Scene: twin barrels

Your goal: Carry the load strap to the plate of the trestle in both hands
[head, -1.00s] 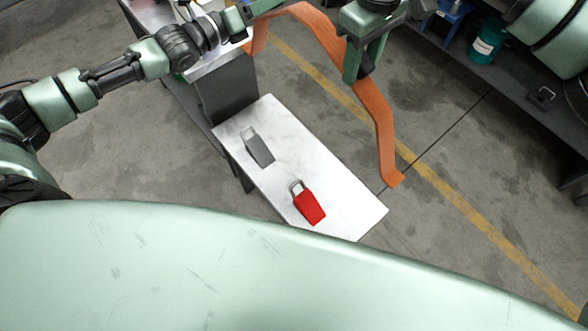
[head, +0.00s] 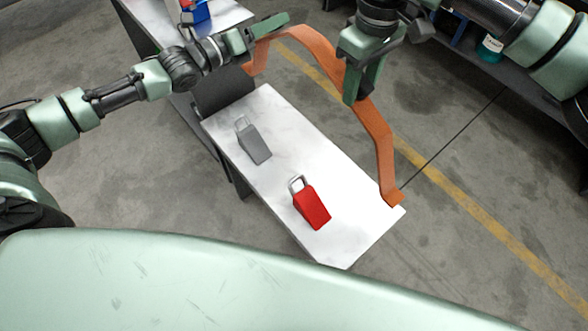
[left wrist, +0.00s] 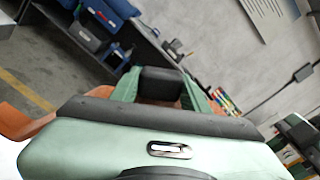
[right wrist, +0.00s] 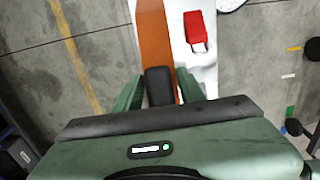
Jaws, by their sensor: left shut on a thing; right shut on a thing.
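The load strap (head: 380,140) is a long orange band, bent in angles. My left gripper (head: 256,42) is shut on it near its far left end. My right gripper (head: 360,85) is shut on it around its middle. The near end of the strap hangs down by the right edge of a white marbled plate (head: 275,190); I cannot tell whether it touches. The strap also shows in the right wrist view (right wrist: 153,35) between the fingers, and partly in the left wrist view (left wrist: 18,122).
A grey padlock-shaped block (head: 253,142) and a red one (head: 312,206) stand on the plate. A shelf with a teal container (head: 490,48) stands at upper right. Open concrete floor lies right of the plate.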

